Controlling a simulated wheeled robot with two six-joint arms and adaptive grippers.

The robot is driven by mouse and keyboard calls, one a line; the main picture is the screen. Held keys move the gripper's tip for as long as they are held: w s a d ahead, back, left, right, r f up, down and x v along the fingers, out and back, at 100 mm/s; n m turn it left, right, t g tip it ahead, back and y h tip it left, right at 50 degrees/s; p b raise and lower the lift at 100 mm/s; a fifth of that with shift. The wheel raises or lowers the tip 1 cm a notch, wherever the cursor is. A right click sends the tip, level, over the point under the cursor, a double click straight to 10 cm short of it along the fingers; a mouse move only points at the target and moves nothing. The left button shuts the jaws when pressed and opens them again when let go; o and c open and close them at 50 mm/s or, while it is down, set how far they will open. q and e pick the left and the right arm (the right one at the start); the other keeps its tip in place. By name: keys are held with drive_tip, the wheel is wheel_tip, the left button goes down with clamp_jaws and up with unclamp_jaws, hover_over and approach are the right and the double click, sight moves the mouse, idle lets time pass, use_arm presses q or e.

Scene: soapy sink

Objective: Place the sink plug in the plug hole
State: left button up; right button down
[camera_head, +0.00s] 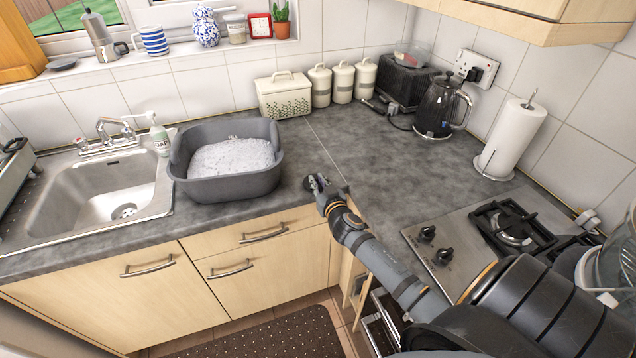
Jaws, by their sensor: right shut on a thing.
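The steel sink (85,190) is at the left, with its round plug hole (124,212) visible and uncovered in the bottom of the bowl. My right gripper (316,182) is over the worktop's front edge, right of the grey basin and well away from the sink. It is shut on a small dark thing that looks like the sink plug, mostly hidden by the fingers. No other plug shows. My left gripper is not in view.
A grey basin of suds (228,185) stands between my right gripper and the sink. A tap (108,135) and soap bottle (159,135) stand behind the sink. The hob (490,240) is at the right.

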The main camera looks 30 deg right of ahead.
drive_tip(key=c, duration=1.3)
unclamp_jaws()
drive_tip(key=shift+f, duration=0.15)
drive_tip(key=shift+c, duration=0.2)
